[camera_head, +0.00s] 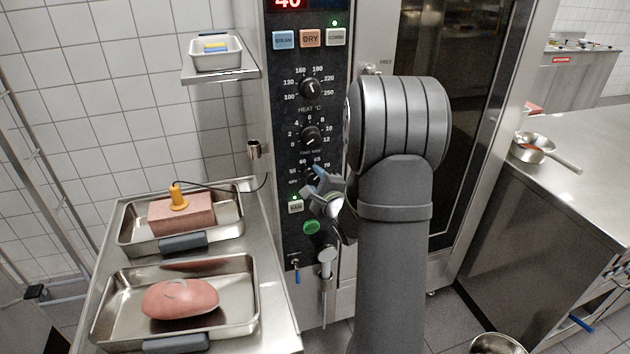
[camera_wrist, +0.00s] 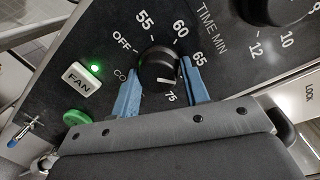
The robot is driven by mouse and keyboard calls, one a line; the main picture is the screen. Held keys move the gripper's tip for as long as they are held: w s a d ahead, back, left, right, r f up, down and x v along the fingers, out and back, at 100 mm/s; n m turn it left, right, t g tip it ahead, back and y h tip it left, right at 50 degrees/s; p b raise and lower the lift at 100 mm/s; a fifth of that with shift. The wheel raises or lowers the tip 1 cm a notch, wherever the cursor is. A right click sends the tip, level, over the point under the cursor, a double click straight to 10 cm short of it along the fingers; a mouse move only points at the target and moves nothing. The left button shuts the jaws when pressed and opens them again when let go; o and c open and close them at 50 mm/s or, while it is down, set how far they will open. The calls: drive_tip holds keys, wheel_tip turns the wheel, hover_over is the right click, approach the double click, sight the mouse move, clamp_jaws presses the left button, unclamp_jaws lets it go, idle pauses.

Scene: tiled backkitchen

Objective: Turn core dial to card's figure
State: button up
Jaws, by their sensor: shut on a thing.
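The core dial (camera_wrist: 158,66) is a black knob low on the oven's black control panel (camera_head: 290,120). In the wrist view its scale shows OFF, 55, 60, 65 and 75; the 70 is hidden there by a finger. Its white pointer mark lies on the side between 65 and 75. My gripper (camera_wrist: 160,78) is shut on the dial, one blue finger on each side. In the head view my gripper (camera_head: 319,182) largely hides the dial. I cannot make out any card with a figure.
Other dials, for heat (camera_head: 311,88) and time (camera_head: 311,136), sit above. The green button (camera_head: 311,227) and FAN button (camera_head: 296,207) are close below. At left, trays hold a meat block (camera_head: 187,217) with an orange-handled probe (camera_head: 178,196) and a pink roast (camera_head: 180,300).

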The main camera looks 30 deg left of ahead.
drive_tip(key=shift+f+m, duration=0.2)
drive_tip(key=shift+m, duration=1.9)
drive_tip(key=shift+y, duration=0.3)
drive_tip(key=o, duration=0.9)
drive_tip(key=shift+a, duration=0.1)
drive_tip(key=v, duration=1.7)
drive_tip(key=shift+s, duration=0.25)
drive_tip(key=x, duration=1.7)
drive_tip(key=shift+w+r, duration=0.1)
drive_tip(key=shift+w, duration=0.15)
